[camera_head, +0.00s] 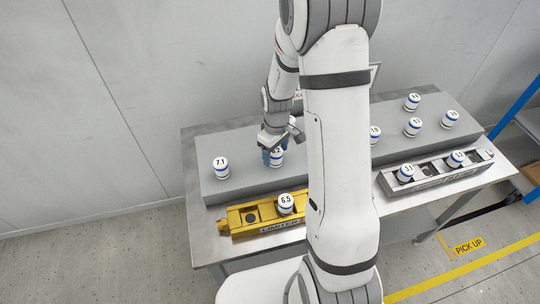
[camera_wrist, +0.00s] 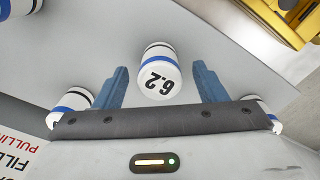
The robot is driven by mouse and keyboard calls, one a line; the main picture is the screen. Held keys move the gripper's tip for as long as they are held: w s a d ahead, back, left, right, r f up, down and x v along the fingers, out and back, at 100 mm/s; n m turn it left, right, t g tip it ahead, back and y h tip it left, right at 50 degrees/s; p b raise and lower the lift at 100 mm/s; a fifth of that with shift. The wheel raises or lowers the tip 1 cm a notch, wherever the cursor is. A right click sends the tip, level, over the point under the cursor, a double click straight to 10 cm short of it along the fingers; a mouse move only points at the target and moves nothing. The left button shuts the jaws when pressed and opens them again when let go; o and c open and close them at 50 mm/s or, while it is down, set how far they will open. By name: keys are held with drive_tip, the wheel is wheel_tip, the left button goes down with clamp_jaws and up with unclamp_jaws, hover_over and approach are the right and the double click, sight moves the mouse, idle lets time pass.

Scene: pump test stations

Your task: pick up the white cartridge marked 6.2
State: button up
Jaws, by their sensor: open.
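The white cartridge marked 6.2 (camera_wrist: 161,84) has a blue band and stands between the two blue fingers in the wrist view, with gaps on both sides. My gripper (camera_wrist: 160,68) is open around it, not closed on it. In the head view the same cartridge (camera_head: 277,160) stands on the grey raised block, partly hidden by my gripper (camera_head: 273,153), which comes down from above.
Cartridge 7.1 (camera_head: 221,168) stands to the left on the grey block (camera_head: 245,184). Cartridge 6.5 (camera_head: 285,203) sits in the yellow fixture (camera_head: 240,220) in front. Several more cartridges stand at right, two in a grey fixture (camera_head: 432,175). My arm hides the middle of the bench.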

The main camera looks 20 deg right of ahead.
drive_tip(key=shift+f, duration=1.1)
drive_tip(key=shift+c, duration=0.6)
drive_tip(key=c, duration=1)
drive_tip(key=shift+c, duration=0.2)
drive_tip(key=shift+w+r, duration=0.1)
drive_tip(key=shift+r, duration=0.05)
